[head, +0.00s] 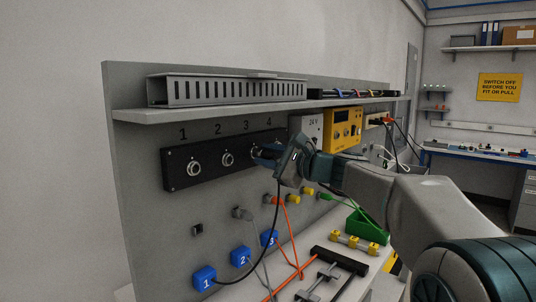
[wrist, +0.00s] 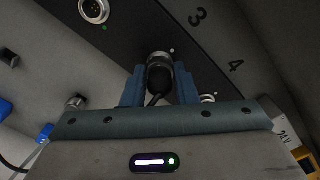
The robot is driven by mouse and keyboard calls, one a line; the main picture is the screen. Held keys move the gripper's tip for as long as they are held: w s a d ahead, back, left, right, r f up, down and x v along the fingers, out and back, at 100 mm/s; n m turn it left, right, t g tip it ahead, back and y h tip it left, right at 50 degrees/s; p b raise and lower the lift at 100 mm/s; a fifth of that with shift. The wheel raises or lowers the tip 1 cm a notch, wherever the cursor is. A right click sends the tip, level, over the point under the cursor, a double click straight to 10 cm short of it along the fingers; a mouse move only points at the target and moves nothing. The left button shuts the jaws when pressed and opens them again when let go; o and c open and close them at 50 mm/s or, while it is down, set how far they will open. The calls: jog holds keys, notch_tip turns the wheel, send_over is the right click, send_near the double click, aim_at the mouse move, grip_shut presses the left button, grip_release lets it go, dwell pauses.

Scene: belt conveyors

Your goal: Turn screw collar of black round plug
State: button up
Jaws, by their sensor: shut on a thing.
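The black panel (head: 180,178) on the grey board has a row of round sockets numbered 1 to 4. Sockets 1 (head: 193,169) and 2 (head: 227,159) show empty in the head view. My gripper (head: 266,154) is at socket 3, with its blue fingers either side of the black round plug (wrist: 159,76) and shut on it. The plug points into socket 3 in the wrist view; its collar and seating are partly hidden. Its black cable (head: 277,215) hangs down towards the blue block marked 1 (head: 204,279). Socket 4 (wrist: 208,98) is partly hidden behind my gripper.
A shelf (head: 130,114) with a slotted grey duct (head: 225,91) overhangs the panel. Yellow (head: 346,130) and grey (head: 310,127) boxes stand to the right. Below are grey, orange and green cable plugs, blue blocks and a green bin (head: 366,226).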

dwell(0.4)
jog(key=o, duration=1)
jog(key=shift+d, duration=0.1)
jog(key=shift+d, duration=0.1)
jog(key=b+v, duration=0.1)
jog(key=v, duration=1.2)
jog(key=shift+s+d, duration=0.2)
